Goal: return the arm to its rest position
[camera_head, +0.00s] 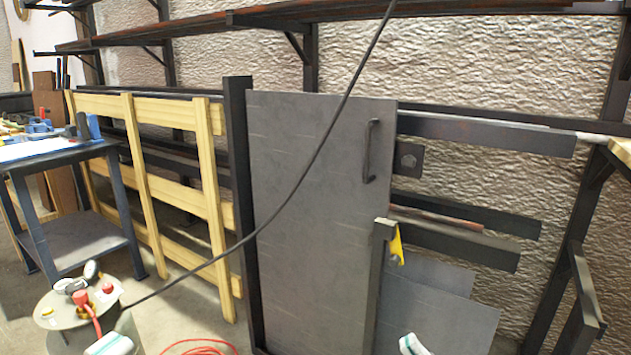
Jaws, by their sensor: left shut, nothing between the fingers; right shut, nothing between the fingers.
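My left gripper (110,345) shows only as a pale white-green tip at the bottom edge, in front of a grey drum. It looks shut and holds nothing that I can see. My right gripper (412,345) shows as a similar small pale tip at the bottom edge, in front of the dark panels. It is shut and empty. The rest of both arms is below the picture.
A grey drum (58,318) with red fittings stands at lower left. A blue-grey workbench (65,158) is at the left. A yellow wooden frame (140,170) and a tall grey panel (310,200) lean against dark racks. A black cable (290,200) crosses the view.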

